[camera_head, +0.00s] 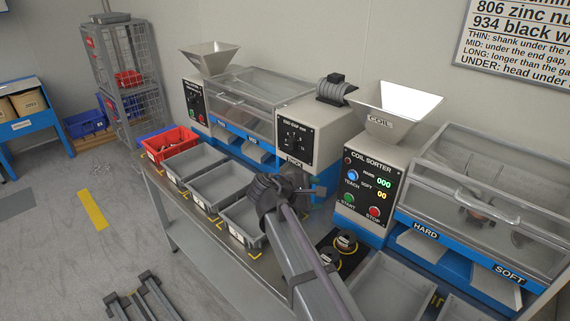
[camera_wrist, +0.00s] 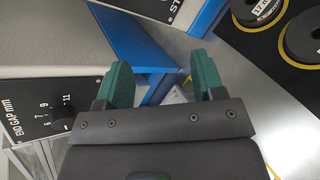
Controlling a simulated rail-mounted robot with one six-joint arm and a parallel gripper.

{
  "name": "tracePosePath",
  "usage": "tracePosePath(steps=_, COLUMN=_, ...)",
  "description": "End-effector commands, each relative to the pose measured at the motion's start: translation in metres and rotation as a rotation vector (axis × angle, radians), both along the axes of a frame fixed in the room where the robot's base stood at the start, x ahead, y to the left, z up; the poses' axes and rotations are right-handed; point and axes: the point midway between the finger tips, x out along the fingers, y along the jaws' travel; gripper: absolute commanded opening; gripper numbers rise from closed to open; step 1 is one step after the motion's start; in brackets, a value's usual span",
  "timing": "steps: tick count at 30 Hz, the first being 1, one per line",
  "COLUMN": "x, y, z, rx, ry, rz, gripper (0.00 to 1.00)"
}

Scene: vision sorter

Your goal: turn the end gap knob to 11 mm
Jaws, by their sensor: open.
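The END GAP mm panel (camera_head: 307,147) is a black plate on the front of the cream sorter housing, above the THICK outlet. Its knob (camera_head: 293,141) is dark and small; I cannot tell its setting. In the wrist view the panel (camera_wrist: 30,112) is sideways at the left, with the 6, 7, 9 and 11 marks readable and the dark knob (camera_wrist: 62,126) partly visible. My gripper (camera_head: 305,190) is below the panel and apart from the knob. In the wrist view my gripper (camera_wrist: 163,80) has its two green fingers spread with nothing between them.
The coil sorter (camera_head: 368,190) with buttons stands right of the panel. Grey trays (camera_head: 198,163) and a red bin (camera_head: 170,143) line the bench at left. Dark ring-shaped pieces (camera_head: 346,242) lie on a black mat near my arm.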

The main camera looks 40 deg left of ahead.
Motion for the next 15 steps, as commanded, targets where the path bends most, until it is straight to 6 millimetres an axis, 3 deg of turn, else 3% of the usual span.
tracePosePath(steps=1, x=-0.011, y=0.071, z=0.0, rx=-0.188, ry=-0.09, rz=0.159, gripper=0.62)
tracePosePath(steps=3, x=-0.028, y=0.125, z=0.028, rx=-0.483, ry=-0.21, rz=0.317, gripper=0.62)
tracePosePath(steps=4, x=-0.031, y=0.137, z=0.037, rx=-0.583, ry=-0.243, rz=0.354, gripper=0.62)
tracePosePath(steps=6, x=-0.035, y=0.151, z=0.052, rx=-0.753, ry=-0.289, rz=0.399, gripper=0.62)
tracePosePath(steps=9, x=-0.037, y=0.158, z=0.061, rx=-0.857, ry=-0.312, rz=0.421, gripper=0.62)
tracePosePath(steps=15, x=-0.027, y=0.156, z=0.062, rx=-0.865, ry=-0.311, rz=0.419, gripper=0.62)
